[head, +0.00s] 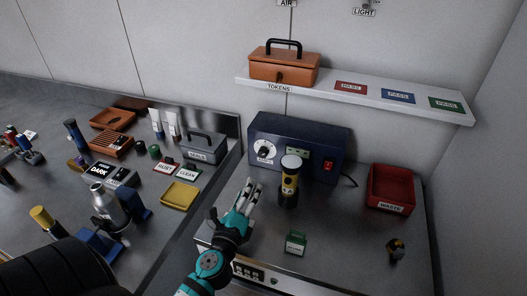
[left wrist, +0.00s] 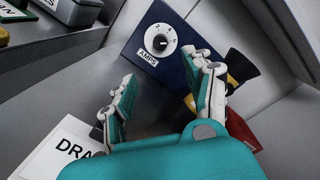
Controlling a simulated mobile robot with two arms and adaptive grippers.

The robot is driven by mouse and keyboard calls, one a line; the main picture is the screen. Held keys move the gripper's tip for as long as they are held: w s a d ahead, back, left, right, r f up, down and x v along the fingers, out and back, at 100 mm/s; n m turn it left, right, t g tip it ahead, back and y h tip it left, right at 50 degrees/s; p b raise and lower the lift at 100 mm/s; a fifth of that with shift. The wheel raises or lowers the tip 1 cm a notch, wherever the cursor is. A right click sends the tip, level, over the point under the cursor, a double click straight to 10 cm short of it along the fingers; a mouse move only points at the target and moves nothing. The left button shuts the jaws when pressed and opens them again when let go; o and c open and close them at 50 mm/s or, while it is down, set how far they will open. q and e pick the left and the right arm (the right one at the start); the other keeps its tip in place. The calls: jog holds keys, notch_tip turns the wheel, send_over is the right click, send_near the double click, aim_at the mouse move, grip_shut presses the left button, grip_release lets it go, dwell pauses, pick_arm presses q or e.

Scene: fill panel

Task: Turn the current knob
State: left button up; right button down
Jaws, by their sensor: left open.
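The current knob (head: 264,152) is a dark knob on a white round dial at the left of a dark blue box's front, above an AMPS label. The left wrist view shows the knob (left wrist: 159,42) with numbers around it, the box tilted in the picture. My left gripper (head: 254,186) is open and empty over the bench, in front of and below the dial. In the left wrist view its two fingers (left wrist: 166,85) stand apart, with the knob beyond them, between and above the tips. They do not touch it. My right gripper is not in view.
The blue box (head: 323,143) has a red switch at its right. A black and yellow cylinder (head: 289,184) stands close right of my gripper. A green tag (head: 295,242) and a red WASTE bin (head: 388,187) are on the bench. A shelf (head: 441,108) hangs above.

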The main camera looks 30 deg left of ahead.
pick_arm(q)
jog(key=p, duration=0.2)
send_near(262, 156)
jog(key=x, duration=0.8)
jog(key=shift+w+r, duration=0.15)
jog(key=shift+w, duration=0.2)
jog(key=shift+w+a, duration=0.15)
jog(key=shift+w, duration=0.35)
jog(key=shift+c, duration=1)
grip_shut()
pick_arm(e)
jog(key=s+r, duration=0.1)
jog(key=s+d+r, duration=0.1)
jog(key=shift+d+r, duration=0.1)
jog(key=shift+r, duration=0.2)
